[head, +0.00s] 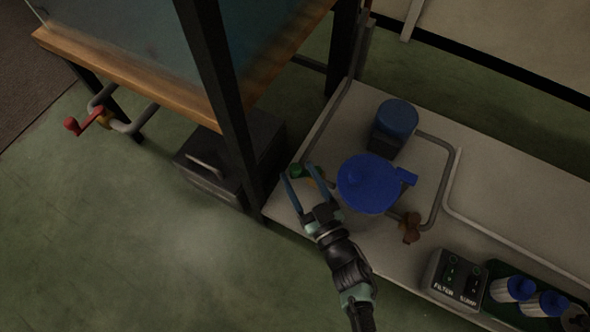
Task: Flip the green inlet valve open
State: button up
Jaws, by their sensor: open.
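The green inlet valve (297,170) shows as a small green handle on a pipe near the left edge of the pale bench top. My gripper (299,175) is open, its two fingers spread on either side of the valve in the picture. Whether a finger touches the handle I cannot tell. Part of the valve and its pipe is hidden by the fingers. A blue-lidded cylinder (367,184) stands just right of my gripper.
A blue-topped pump-like unit (397,118) stands behind the cylinder. A brown valve (411,227) sits right of it. A control box (455,278) and blue-capped containers (513,289) are lower right. A dark post (222,90) rises close left. A red valve handle (73,126) is far left.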

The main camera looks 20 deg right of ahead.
jog(key=shift+w+b, duration=0.4)
jog(key=shift+w, duration=1)
jog(key=shift+c, duration=0.3)
grip_shut()
